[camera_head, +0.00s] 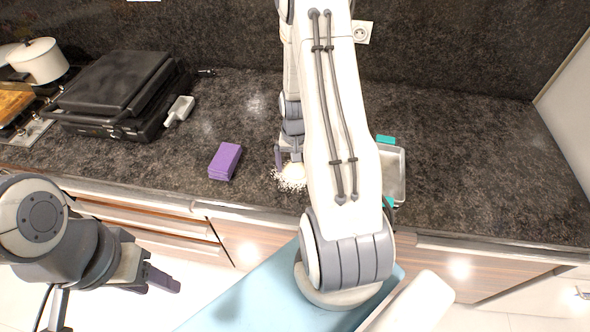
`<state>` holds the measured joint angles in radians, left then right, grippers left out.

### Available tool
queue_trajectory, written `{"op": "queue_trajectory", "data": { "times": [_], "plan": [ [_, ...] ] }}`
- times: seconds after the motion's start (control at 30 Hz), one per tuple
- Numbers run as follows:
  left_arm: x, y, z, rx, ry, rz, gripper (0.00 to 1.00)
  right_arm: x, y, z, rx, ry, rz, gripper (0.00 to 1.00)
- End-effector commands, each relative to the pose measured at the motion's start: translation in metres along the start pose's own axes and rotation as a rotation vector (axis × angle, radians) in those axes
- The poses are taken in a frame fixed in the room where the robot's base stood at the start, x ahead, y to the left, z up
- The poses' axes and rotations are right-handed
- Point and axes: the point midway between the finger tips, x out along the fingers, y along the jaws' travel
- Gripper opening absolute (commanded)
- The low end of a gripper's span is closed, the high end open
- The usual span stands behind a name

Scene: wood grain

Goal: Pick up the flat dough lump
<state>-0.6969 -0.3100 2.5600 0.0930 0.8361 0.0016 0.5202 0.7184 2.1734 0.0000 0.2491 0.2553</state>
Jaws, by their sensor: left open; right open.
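The flat dough lump (293,173) is a pale, cream-coloured piece on the dark counter near its front edge, with white flour scattered around it. My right gripper (288,158) is right over the lump with its fingers pointing down, open. Whether the fingers touch the dough cannot be told. My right arm crosses the middle of the view and hides the counter just right of the lump. My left gripper (163,280) is open and empty at the lower left, in front of the cabinet and away from the counter top.
A purple block (225,161) lies left of the dough. A metal tray with teal handles (393,172) is at the right, partly behind my arm. A black grill (115,88), white scoop (179,110) and white pot (38,61) stand left. The right counter (480,170) is clear.

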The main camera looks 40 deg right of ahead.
Motion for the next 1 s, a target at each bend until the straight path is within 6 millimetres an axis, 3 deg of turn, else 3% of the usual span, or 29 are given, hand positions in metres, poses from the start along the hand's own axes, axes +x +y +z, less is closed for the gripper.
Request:
{"op": "queue_trajectory", "data": {
  "times": [0.03,0.2,0.27,0.67,0.9,1.0],
  "plan": [
    [0.000,0.000,0.000,0.000,0.000,0.000,0.50,0.000,0.000,0.000,0.000,0.000,0.000,1.00],
    [0.000,0.000,0.000,0.000,0.000,0.000,0.50,0.000,0.000,0.000,0.000,0.000,0.000,0.35],
    [0.000,0.000,0.000,0.000,0.000,0.000,0.50,-0.001,0.000,0.000,0.000,0.000,0.000,0.16],
    [0.003,0.000,0.000,0.000,0.000,0.000,0.50,-0.008,0.000,-0.001,0.000,0.002,-0.001,0.16],
    [0.013,-0.001,0.001,0.001,0.000,0.000,0.50,-0.042,0.000,-0.002,0.000,0.008,-0.002,0.16],
    [0.019,-0.001,0.001,0.001,0.000,0.000,0.50,-0.054,0.025,0.007,0.008,0.004,-0.001,0.16]
  ]
}}
